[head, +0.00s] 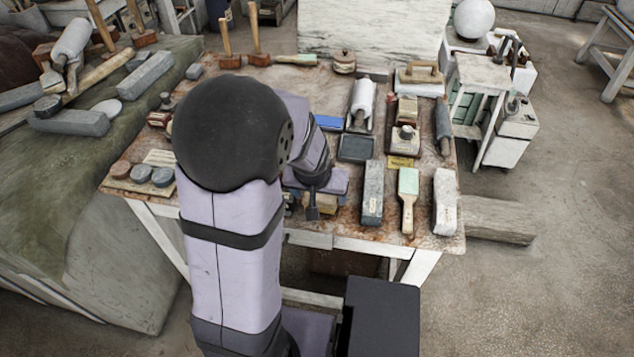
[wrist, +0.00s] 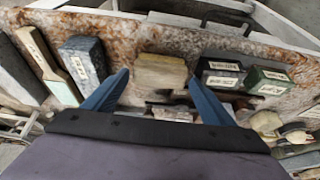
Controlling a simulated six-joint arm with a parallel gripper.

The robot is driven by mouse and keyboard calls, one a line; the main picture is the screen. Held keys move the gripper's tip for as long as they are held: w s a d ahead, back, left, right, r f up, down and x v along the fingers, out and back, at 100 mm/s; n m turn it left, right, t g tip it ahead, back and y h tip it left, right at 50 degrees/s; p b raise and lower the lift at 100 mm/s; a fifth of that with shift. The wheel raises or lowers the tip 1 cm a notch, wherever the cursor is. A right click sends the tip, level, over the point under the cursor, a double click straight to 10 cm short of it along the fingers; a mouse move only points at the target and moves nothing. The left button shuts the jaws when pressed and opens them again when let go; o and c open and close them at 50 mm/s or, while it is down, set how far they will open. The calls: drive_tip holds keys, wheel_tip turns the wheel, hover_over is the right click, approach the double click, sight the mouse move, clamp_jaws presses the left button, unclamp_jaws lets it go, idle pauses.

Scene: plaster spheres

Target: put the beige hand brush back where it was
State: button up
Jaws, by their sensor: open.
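A hand brush with a beige handle and pale green head (head: 408,197) lies on the workbench (head: 440,240) near its front edge, between two grey blocks. It also shows at the left of the wrist view (wrist: 38,52), outside my fingers. My gripper (wrist: 159,82) is open and points down at the bench's front part. A yellowish-beige block (wrist: 160,68) lies between its two blue fingertips; I cannot tell whether they touch it or whether it is a brush. In the head view my arm partly hides this block (head: 326,203).
A dark grey block (wrist: 84,60) lies left of my fingers in the wrist view. Black and green labelled boxes (wrist: 268,80) lie to the right. The bench is crowded, with small bare patches. A dark box (head: 382,315) stands in front of it.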

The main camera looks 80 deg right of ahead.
drive_tip(key=v, duration=0.9)
drive_tip(key=shift+r, duration=0.15)
drive_tip(key=shift+a, duration=0.1)
drive_tip(key=w+a+f+n+t+y, duration=0.15)
drive_tip(key=w+a+n, duration=0.25)
drive_tip(key=w+a, duration=0.5)
drive_tip(key=w+a+f+n+y, duration=0.2)
drive_tip(key=w+a+n, duration=0.3)
drive_tip(key=w, duration=0.8)
drive_tip(key=w+a+f+n, duration=0.1)
drive_tip(key=a+n, duration=0.3)
drive_tip(key=a, duration=0.7)
drive_tip(key=w+a+f+n+g+y, duration=0.1)
drive_tip(key=a+n, duration=0.4)
drive_tip(key=a, duration=0.6)
drive_tip(key=shift+f, duration=0.7)
drive_tip(key=shift+a+g, duration=0.15)
drive_tip(key=shift+g, duration=0.1)
